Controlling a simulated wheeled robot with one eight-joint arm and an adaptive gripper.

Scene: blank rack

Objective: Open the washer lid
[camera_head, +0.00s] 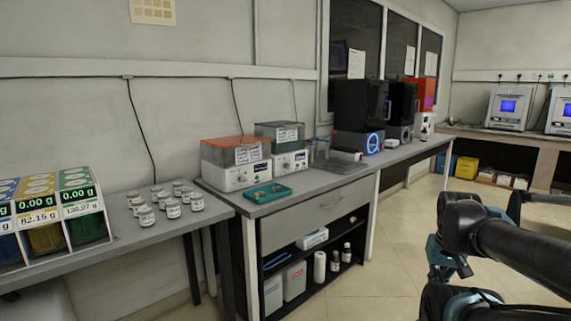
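Two bench machines with white, dialled fronts stand side by side on the grey bench; no label readable here says which one is the washer. The nearer machine (237,163) has a see-through orange-red lid (222,146), which looks closed. The other machine (290,160) has a dark green lid (268,131), which also looks closed. Each lid carries a white paper label. My arm comes in from the right edge. A dark and teal part of it, probably my gripper (441,264), hangs over the floor, apart from the bench. Its fingers are not clear.
A green tray (263,193) lies before the nearer machine. Several small jars (165,203) stand on the left table beside coloured dispensers (45,212). Dark machines (357,112) stand farther along the bench. The floor (392,262) between bench and arm is free.

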